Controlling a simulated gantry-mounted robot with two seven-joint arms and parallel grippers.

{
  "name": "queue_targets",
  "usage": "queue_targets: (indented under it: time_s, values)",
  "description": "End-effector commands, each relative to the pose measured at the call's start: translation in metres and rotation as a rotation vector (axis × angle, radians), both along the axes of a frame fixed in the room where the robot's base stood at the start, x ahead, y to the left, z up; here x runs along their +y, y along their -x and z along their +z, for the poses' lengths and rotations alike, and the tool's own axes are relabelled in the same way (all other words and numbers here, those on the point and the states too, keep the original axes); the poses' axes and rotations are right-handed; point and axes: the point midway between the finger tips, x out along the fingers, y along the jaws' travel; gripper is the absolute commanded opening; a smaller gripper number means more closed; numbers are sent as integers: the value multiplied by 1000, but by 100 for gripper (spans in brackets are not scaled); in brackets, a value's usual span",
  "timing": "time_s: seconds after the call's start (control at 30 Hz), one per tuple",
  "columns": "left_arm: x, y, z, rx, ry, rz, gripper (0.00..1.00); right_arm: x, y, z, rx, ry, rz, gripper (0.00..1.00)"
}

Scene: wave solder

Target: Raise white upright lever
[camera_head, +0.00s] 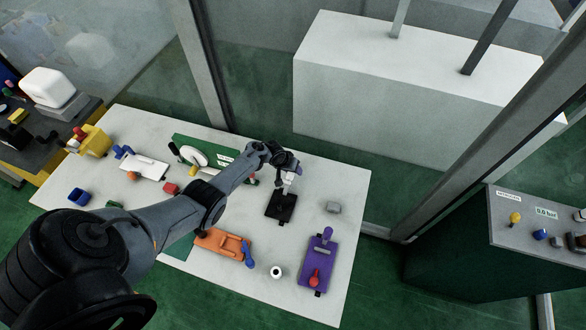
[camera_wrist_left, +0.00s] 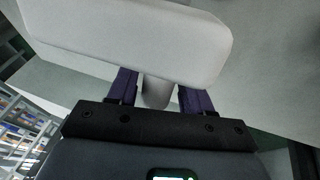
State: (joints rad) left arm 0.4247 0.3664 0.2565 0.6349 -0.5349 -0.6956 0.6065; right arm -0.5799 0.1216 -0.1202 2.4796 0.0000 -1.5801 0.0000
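The white lever (camera_head: 287,188) stands up from a small black base (camera_head: 280,206) right of the middle of the table, partly hidden by my gripper. In the left wrist view its broad white head (camera_wrist_left: 130,38) lies across the top, with a round white stem (camera_wrist_left: 157,93) below it. My left gripper (camera_head: 286,170) is at the lever. Its two dark purple fingers (camera_wrist_left: 159,86) stand on either side of the stem with a gap at each side, so it is open around the stem. My right gripper does not show.
A purple device (camera_head: 321,252) with a red knob, a white ring (camera_head: 277,272) and an orange device (camera_head: 222,246) with a blue handle lie in front. A grey block (camera_head: 333,207) is to the right. Posts and a big white box (camera_head: 345,85) stand behind the table.

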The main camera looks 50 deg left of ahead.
Motion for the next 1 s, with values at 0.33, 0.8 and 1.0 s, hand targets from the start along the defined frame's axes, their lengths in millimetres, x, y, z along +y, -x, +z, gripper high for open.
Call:
queue_targets:
  time_s: [0.33,0.8,1.0]
  values:
    - [0,-2,4,-5,-1,-1,56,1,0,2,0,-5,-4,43]
    - [4,20,57,-5,-3,-2,56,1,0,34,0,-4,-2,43]
    - [5,32,82,-5,-3,-2,56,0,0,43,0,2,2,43]
